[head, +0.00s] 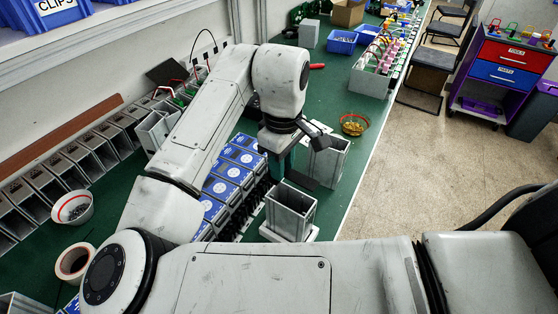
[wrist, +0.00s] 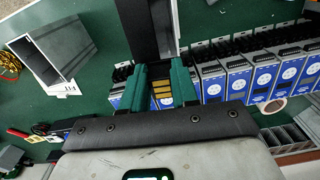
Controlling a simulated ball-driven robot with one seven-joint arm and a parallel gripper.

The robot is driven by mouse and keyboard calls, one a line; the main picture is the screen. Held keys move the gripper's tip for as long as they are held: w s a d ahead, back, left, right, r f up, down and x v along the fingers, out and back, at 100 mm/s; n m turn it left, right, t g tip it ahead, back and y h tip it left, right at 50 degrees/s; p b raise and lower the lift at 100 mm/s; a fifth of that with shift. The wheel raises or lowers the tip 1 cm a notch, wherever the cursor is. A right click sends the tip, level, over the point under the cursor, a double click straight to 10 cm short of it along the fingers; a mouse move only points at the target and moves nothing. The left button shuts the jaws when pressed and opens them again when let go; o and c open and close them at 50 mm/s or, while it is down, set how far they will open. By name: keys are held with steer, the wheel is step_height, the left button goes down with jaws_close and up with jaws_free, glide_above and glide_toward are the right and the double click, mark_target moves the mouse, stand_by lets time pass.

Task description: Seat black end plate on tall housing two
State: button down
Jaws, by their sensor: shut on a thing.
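My gripper (wrist: 160,72) has its two teal fingers closed on the black end plate (wrist: 151,28), which extends away from the fingertips in the wrist view. In the head view my gripper (head: 283,168) points down between the row of blue modules and the housings, and the dark plate (head: 302,181) shows beside it. One tall grey open-topped housing (head: 328,162) stands just right of the gripper. Another tall grey housing (head: 290,212) stands nearer, on a white base. One housing (wrist: 60,47) shows at left in the wrist view. I cannot tell which is number two. The plate appears apart from both.
Blue-fronted modules (head: 232,174) stand in a row left of the gripper. Grey bins (head: 70,160) line the wall side. A red-rimmed bowl of brass parts (head: 353,124) is near the right bench edge. Tape (head: 75,262) lies front left. Green bench shows around the housings.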

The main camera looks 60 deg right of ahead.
steer(key=shift+f+b, duration=1.7)
steer(key=shift+f, duration=0.8)
steer(key=shift+s+p, duration=0.15)
steer(key=shift+p, duration=0.15)
steer(key=shift+f, duration=0.55)
steer(key=c, duration=0.8)
jaws_free()
steer(key=shift+o, duration=0.4)
steer(key=o, duration=0.5)
